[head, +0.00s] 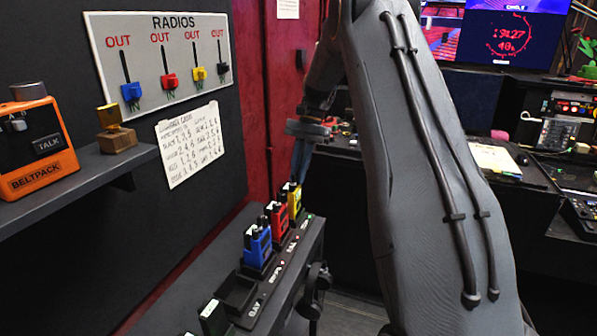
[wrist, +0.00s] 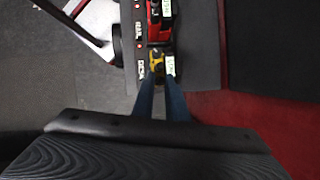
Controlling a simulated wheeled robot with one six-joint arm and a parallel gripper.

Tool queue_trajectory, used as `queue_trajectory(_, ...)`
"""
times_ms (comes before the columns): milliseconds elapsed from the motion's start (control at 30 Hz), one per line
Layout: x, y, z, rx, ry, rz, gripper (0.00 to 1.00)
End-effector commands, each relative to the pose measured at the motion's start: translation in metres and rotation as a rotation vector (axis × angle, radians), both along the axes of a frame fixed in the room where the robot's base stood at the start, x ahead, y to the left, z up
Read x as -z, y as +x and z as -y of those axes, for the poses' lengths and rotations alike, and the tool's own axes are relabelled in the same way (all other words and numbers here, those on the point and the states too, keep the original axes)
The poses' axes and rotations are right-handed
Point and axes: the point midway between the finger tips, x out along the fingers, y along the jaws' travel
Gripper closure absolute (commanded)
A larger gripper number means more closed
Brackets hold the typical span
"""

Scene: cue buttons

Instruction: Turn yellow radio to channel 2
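The yellow radio (head: 295,203) stands at the far end of the black charging rack, behind the red radio (head: 278,221) and the blue radio (head: 258,247). In the wrist view the yellow radio (wrist: 157,62) is seen from above, just past my fingertips. My gripper (head: 297,180) points down at the yellow radio's top, its two blue fingers close above it. In the wrist view my gripper (wrist: 160,80) is open, with a gap between the fingers in line with the radio. I cannot tell whether the fingers touch it. The channel setting is too small to read.
The rack (head: 236,292) has an empty slot and a dark radio (head: 213,318) at its near end. A RADIOS board (head: 150,80) and a handwritten list (head: 190,145) hang on the wall. An orange beltpack (head: 38,150) sits on the left shelf. A dark desk lies right of my arm.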

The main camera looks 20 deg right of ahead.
Motion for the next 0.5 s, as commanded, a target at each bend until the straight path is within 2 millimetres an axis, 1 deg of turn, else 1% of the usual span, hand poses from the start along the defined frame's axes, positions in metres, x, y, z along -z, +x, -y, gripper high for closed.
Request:
queue_trajectory(33,-0.0002,0.0000,0.0001,0.000,0.000,0.000,0.96)
queue_trajectory(67,-0.0002,0.0000,0.0001,0.000,0.000,0.000,1.00)
queue_trajectory(233,-0.0002,0.0004,-0.0001,-0.013,0.000,0.000,1.00)
queue_trajectory(400,0.0001,0.0018,-0.0006,-0.114,0.000,0.000,1.00)
queue_trajectory(500,-0.0004,0.0016,0.0001,-0.132,-0.001,0.001,1.00)
